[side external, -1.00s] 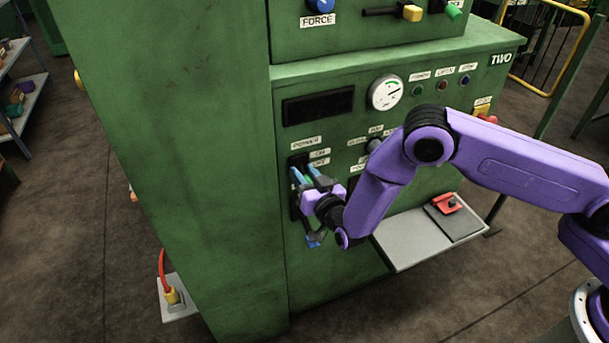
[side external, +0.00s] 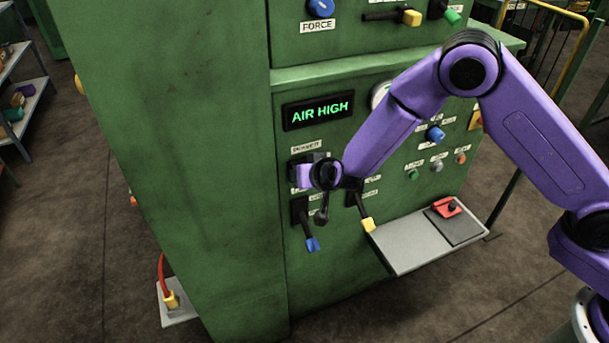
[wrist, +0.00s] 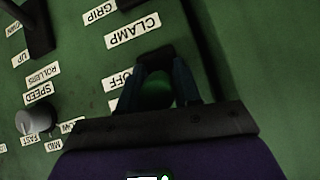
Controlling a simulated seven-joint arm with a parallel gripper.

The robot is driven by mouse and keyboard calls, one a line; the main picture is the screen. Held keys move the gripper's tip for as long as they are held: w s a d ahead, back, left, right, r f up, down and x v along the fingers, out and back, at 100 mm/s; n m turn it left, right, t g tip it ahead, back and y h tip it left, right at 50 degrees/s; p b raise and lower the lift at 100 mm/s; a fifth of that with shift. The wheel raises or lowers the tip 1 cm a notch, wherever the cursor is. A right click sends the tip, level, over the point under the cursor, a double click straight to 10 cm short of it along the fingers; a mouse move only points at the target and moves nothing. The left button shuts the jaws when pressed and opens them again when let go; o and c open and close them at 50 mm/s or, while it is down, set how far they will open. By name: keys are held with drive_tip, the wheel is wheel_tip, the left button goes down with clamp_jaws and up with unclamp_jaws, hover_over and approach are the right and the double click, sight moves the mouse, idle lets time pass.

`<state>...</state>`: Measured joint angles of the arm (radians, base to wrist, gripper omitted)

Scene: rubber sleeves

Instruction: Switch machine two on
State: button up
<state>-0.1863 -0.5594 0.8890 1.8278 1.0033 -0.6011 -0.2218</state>
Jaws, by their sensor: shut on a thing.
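Machine two is the green cabinet (side external: 190,150). Its display (side external: 318,110) is lit and reads "AIR HIGH" in green. The power switch sits just below, under a label reading "POWER" (side external: 305,147). In the side view my gripper (side external: 303,172) is at this switch, and the wrist hides most of it. In the wrist view my gripper (wrist: 165,85) is shut on the green lever handle (wrist: 157,95), one finger on each side, beside an "OFF" label (wrist: 119,80). The lever's exact position is hard to see.
A blue-tipped lever (side external: 312,243) and a yellow-tipped lever (side external: 368,225) hang close below and right of my gripper. A grey speed knob (wrist: 33,121) is nearby. A grey shelf (side external: 410,250) with a red item (side external: 446,207) juts out at right.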

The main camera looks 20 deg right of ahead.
idle(0.3)
drive_tip(key=o, duration=1)
drive_tip(key=shift+c, duration=0.2)
drive_tip(key=shift+s+r, duration=0.1)
drive_tip(key=v, duration=1.7)
drive_tip(key=shift+r, duration=0.3)
drive_tip(key=shift+d, duration=0.1)
